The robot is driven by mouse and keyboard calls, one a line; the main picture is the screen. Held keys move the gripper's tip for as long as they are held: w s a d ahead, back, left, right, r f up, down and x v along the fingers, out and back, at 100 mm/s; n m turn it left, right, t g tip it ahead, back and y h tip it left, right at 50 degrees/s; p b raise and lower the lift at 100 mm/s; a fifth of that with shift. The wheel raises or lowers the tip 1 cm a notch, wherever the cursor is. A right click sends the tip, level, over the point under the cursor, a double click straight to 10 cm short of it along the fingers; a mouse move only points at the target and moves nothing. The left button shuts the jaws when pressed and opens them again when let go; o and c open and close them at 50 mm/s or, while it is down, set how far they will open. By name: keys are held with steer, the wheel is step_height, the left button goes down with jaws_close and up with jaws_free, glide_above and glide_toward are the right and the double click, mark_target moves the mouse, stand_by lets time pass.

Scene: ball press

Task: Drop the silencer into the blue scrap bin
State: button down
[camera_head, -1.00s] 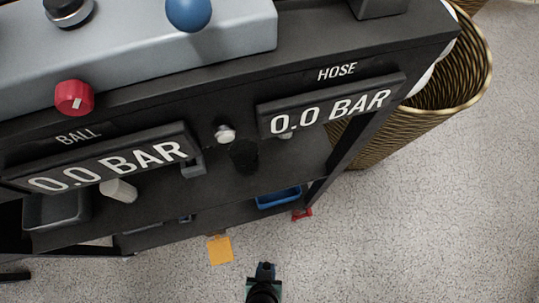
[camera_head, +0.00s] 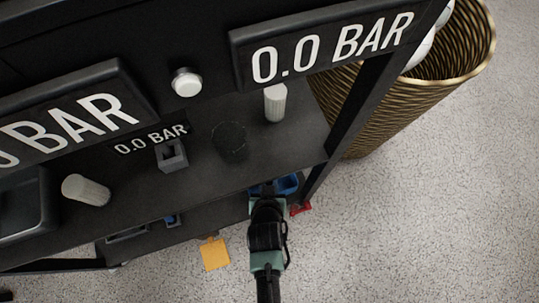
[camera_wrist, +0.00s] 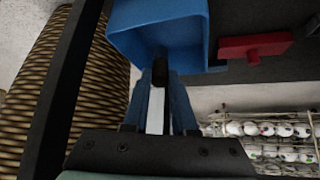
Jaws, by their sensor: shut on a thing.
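The blue scrap bin (camera_head: 289,183) sits on the lower shelf at the right end in the head view. It fills the upper middle of the wrist view (camera_wrist: 125,42), with its open mouth facing the gripper. My gripper (camera_head: 265,188) reaches in at the bin's near side. In the wrist view its blue fingers (camera_wrist: 158,100) are shut on a slim piece with a pale body and a dark end, which I take as the silencer (camera_wrist: 156,108). Its dark end overlaps the bin's opening; I cannot tell how deep it is. In the head view the piece is hidden.
A dark shelf post stands right of the bin, beside a woven basket (camera_head: 400,105) with white balls. A red object (camera_head: 300,209) lies by the bin. White ribbed cylinders (camera_head: 275,103) stand on the shelf above. An orange tag (camera_head: 214,254) hangs below. The floor right is clear.

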steer(key=f, duration=0.2)
steer(key=f+b, duration=0.1)
steer(key=f, duration=0.1)
steer(key=w+f+b, duration=0.1)
steer(key=f, duration=0.1)
steer(key=shift+w+d+r+g, duration=0.1)
steer(key=shift+w+r+g, duration=0.2)
steer(key=shift+w, duration=0.15)
steer(key=w+g+b, duration=0.1)
steer(key=g, duration=0.2)
steer(key=shift+w+f+b, duration=0.4)
steer(key=shift+f, duration=0.3)
steer(key=shift+f, duration=0.1)
steer(key=shift+f+b, duration=0.45)
steer(key=shift+f, duration=0.05)
